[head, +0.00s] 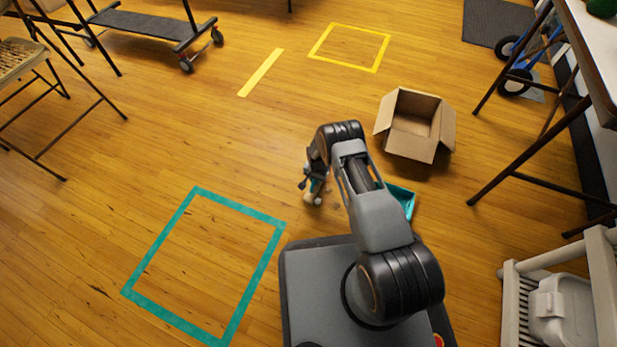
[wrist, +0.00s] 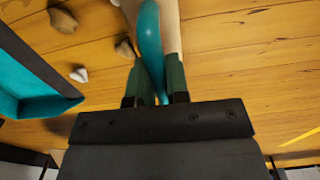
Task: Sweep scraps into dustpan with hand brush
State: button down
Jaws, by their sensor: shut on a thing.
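My gripper (wrist: 155,82) is shut on the teal handle of the hand brush (wrist: 150,38), which stands between the two green-padded fingers in the wrist view. A pale beige part shows behind the handle; the bristles cannot be made out. In the head view my gripper (head: 311,186) is low over the floor, partly hidden by my arm. The teal dustpan (head: 403,199) lies to its right, partly behind my arm; it also shows at the left of the wrist view (wrist: 28,75). Scraps lie between dustpan and brush: a brown one (wrist: 62,20), a whitish one (wrist: 78,74) and another brown one (wrist: 125,47).
An open cardboard box (head: 412,128) stands beyond the dustpan. A teal tape square (head: 158,245) and a yellow tape square (head: 375,55) mark the floor. Floor left of my gripper is clear.

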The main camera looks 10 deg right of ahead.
jog(key=shift+s+d+p, duration=0.1)
jog(key=shift+s+d, duration=1.2)
jog(key=shift+d, duration=1.05)
jog(key=shift+s+d+p, duration=0.1)
jog(key=shift+s+d, duration=1.2)
jog(key=shift+d, duration=1.05)
jog(key=shift+s+d+p, duration=0.1)
jog(key=shift+s+d, duration=1.2)
jog(key=shift+d, duration=1.05)
jog(key=shift+s+d+r+p, duration=0.1)
jog(key=shift+s+d+p, duration=0.2)
jog(key=shift+s+d, duration=0.25)
jog(key=shift+s+d+r+p, duration=0.1)
jog(key=shift+s+d+p, duration=0.2)
jog(key=shift+d, duration=0.45)
jog(key=shift+s+d, duration=1.85)
jog(key=shift+d, duration=1.25)
notch_tip(320, 180, up, 8)
jog(key=w+a+p, duration=0.1)
jog(key=w+p, duration=0.1)
jog(key=p, duration=0.2)
jog(key=shift+w+f, duration=0.15)
jog(key=shift+w, duration=0.1)
jog(key=shift+a, duration=0.1)
